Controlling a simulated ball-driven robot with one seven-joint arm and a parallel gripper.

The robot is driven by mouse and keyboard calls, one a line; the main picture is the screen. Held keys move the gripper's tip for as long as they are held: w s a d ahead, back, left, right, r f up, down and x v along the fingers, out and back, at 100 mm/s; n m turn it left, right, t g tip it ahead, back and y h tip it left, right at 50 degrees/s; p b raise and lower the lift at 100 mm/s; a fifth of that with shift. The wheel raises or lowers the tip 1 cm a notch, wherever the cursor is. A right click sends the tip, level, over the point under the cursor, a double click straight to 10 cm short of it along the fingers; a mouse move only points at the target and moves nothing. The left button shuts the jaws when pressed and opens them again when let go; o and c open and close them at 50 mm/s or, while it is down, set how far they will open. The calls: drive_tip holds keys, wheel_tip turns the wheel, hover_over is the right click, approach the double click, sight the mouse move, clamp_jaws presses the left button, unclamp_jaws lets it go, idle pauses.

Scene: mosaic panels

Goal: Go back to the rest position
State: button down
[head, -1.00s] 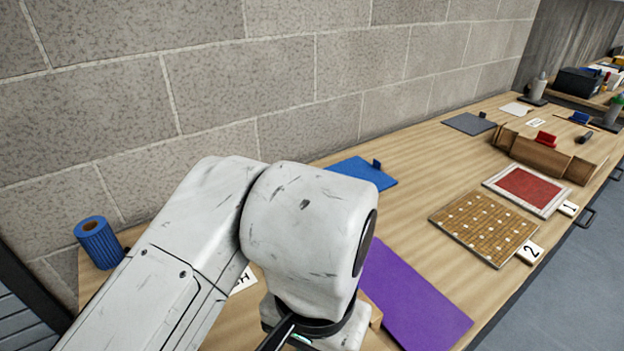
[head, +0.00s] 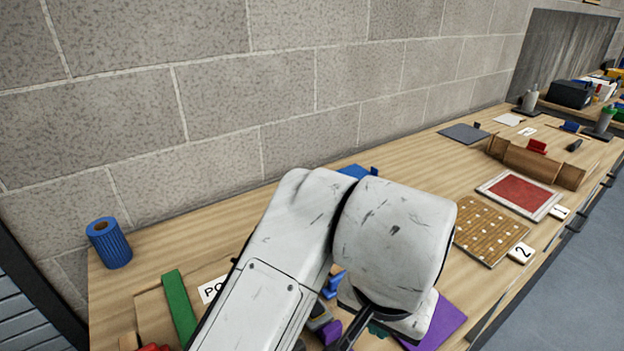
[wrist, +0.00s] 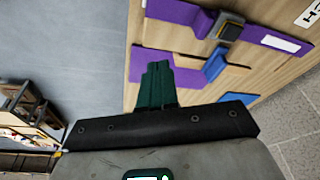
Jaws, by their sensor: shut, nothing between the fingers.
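My gripper (wrist: 157,70) shows in the wrist view with its dark green fingers together and nothing between them. In the head view my white arm fills the lower middle and hides most of the gripper; only a bit of dark green shows below the wrist. A purple mat (head: 442,320) shows partly to the right of the arm. A blue mat (head: 352,171) is mostly hidden behind it.
A blue roll (head: 108,243) stands at the bench's left end. A green strip (head: 179,307) lies left of my arm. A dotted panel (head: 484,230), a red panel (head: 520,194) and a brown block (head: 535,164) lie to the right. The block wall (head: 220,100) runs behind the bench.

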drive_tip(key=w+d+f+t+h, duration=0.1)
drive_tip(key=w+d+t+h, duration=0.3)
drive_tip(key=d, duration=1.1)
drive_tip(key=s+d+f+n+g, duration=0.1)
drive_tip(key=s+d+f+n, duration=0.15)
drive_tip(key=d+f, duration=0.5)
drive_tip(key=s+d+f+n+g+y, duration=0.2)
drive_tip(key=s+f+n, duration=0.1)
drive_tip(key=s+f, duration=0.7)
drive_tip(key=s+a+f+g+y, duration=0.2)
drive_tip(key=s+a+f, duration=0.4)
drive_tip(key=s+f, duration=0.3)
drive_tip(key=shift+s+f+g+y, duration=0.3)
drive_tip(key=shift+s+y, duration=0.3)
drive_tip(key=shift+s, duration=0.65)
